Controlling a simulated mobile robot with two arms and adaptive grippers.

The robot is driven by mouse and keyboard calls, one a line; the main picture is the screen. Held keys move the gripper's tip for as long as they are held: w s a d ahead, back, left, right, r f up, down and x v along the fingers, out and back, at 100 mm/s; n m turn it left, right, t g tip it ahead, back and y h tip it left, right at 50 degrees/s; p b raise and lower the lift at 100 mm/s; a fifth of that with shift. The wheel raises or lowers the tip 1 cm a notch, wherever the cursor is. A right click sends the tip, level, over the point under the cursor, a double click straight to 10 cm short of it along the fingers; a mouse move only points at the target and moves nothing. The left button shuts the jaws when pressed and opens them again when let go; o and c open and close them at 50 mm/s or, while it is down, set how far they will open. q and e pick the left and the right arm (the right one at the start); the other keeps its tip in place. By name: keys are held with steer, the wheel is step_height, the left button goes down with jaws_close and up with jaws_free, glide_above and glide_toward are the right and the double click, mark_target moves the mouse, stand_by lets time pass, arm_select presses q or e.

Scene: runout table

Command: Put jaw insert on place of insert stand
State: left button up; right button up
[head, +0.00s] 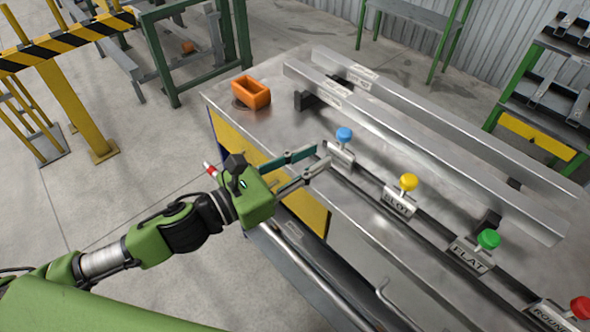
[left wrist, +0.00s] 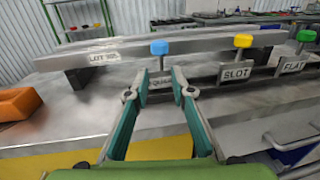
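A row of labelled plates with coloured knobs stands along the metal table. The blue knob (head: 344,134) is nearest my left gripper (head: 321,156); it also shows in the left wrist view (left wrist: 159,48). The yellow knob (head: 408,182) is above the SLOT plate (head: 398,202), the green knob (head: 488,239) above the FLAT plate (head: 471,257), and the red knob (head: 582,307) is at the lower right. My left gripper is open and empty, its fingertips just short of the plate under the blue knob. I cannot tell which part is the jaw insert. My right gripper is out of view.
An orange hollow block (head: 252,94) sits at the table's far left corner. Long metal rails (head: 420,130) run behind the knobs. The tabletop (head: 285,122) between block and gripper is clear. A green frame (head: 180,60) and a yellow-black barrier (head: 65,50) stand beyond.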

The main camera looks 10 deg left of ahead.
arm_select(q)
steer(key=shift+b+v, duration=0.5)
steer(key=shift+v, duration=1.55)
steer(key=shift+r, duration=0.1)
